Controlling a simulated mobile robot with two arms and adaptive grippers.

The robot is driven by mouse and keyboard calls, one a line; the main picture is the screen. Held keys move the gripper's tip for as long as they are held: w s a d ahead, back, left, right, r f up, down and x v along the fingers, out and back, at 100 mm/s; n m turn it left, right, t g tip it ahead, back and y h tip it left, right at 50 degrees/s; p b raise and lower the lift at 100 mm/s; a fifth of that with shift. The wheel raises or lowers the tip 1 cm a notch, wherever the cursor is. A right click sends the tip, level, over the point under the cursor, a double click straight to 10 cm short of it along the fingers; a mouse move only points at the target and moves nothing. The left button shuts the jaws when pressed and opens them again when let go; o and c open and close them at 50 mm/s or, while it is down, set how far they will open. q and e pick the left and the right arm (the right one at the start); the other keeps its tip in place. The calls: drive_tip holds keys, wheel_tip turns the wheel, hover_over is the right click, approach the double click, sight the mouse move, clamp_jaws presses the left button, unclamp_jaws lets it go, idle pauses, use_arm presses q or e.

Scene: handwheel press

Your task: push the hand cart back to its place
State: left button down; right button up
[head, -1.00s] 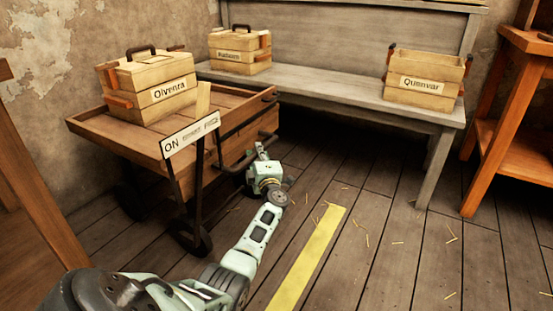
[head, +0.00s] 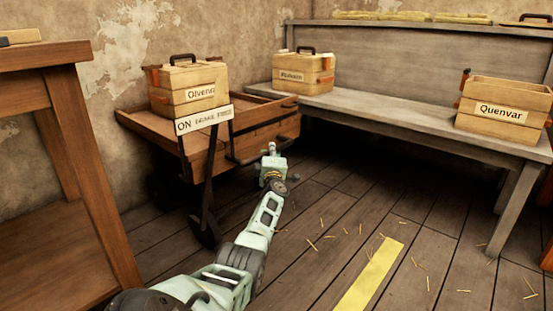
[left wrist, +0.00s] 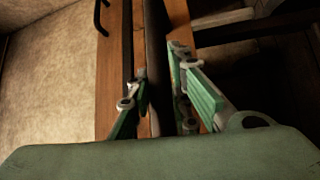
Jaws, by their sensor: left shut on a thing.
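The wooden hand cart (head: 155,134) stands at left centre in the head view, by the wall. It has dark wheels and a dark metal handle bar (head: 240,160) on its near right end. My left gripper (head: 270,156) is at that handle. In the left wrist view my left gripper (left wrist: 158,85) has its green fingers on both sides of the dark bar (left wrist: 155,50) and is shut on it. A crate labelled Olvenra (head: 188,92) rides on the cart. A white sign beginning "ON" (head: 203,120) is at its near side. My right gripper is not in view.
A grey bench (head: 400,115) runs along the back wall, with a closed crate (head: 303,78) and the Quenvar crate (head: 500,112) on it. A brown wooden table (head: 65,130) stands at left. A yellow strip (head: 372,275) and straw lie on open floor.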

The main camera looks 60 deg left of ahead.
use_arm(q)
drive_tip(key=shift+s+a+r, duration=0.15)
drive_tip(key=shift+a, duration=0.05)
drive_tip(key=c, duration=2)
unclamp_jaws()
drive_tip(key=o, duration=0.4)
drive_tip(key=shift+a, duration=0.15)
drive_tip(key=shift+d, duration=0.2)
drive_tip(key=shift+d+f, duration=0.3)
drive_tip(key=shift+d, duration=0.45)
drive_tip(key=shift+s+a+v, duration=0.1)
drive_tip(key=shift+s+v, duration=0.05)
drive_tip(key=shift+v, duration=2.5)
drive_tip(key=shift+s+a+v, duration=0.1)
drive_tip(key=shift+s+v, duration=0.1)
drive_tip(key=shift+v, duration=2.4)
